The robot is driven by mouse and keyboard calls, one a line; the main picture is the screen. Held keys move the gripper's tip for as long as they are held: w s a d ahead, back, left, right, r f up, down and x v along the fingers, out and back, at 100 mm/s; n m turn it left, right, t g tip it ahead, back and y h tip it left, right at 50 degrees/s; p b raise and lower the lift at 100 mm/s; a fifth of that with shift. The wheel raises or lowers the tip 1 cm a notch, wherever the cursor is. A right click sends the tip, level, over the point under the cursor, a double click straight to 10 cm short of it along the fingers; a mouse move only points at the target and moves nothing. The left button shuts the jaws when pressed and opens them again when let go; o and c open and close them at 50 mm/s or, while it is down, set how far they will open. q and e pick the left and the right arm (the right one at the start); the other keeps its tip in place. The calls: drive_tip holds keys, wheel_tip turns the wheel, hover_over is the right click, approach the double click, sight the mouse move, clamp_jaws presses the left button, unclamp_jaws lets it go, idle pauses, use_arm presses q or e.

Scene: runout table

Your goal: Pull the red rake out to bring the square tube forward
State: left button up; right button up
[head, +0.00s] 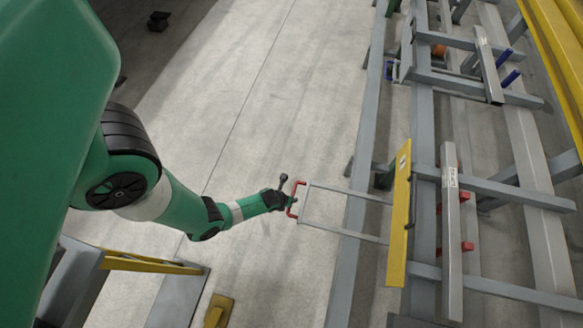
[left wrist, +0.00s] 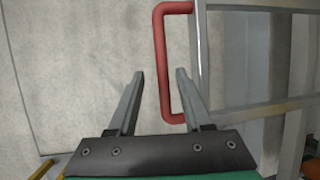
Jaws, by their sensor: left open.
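The red rake's handle (head: 293,198) is a red bracket on two grey rods that run right, towards a yellow plate. Two red pegs (head: 467,247) show just beyond a grey square tube (head: 450,230) with a white label. The tube lies across the grey rails, right of the yellow plate. My left gripper (head: 289,199) is at the handle and open. In the left wrist view, the red handle bar (left wrist: 162,50) appears between the two open fingertips (left wrist: 160,75), with a gap on each side. I cannot tell how deep it sits. My right gripper is not in view.
The yellow plate (head: 400,215) stands upright between handle and tube. Farther back are a second tube (head: 489,65), blue pegs (head: 510,78) and a blue handle (head: 389,70). Grey table rails (head: 350,240) run lengthwise. Bare concrete floor lies left of the table.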

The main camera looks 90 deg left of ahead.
use_arm(q)
drive_tip(key=p+v, duration=0.7)
drive_tip(key=v, duration=0.4)
drive_tip(key=shift+p, duration=0.3)
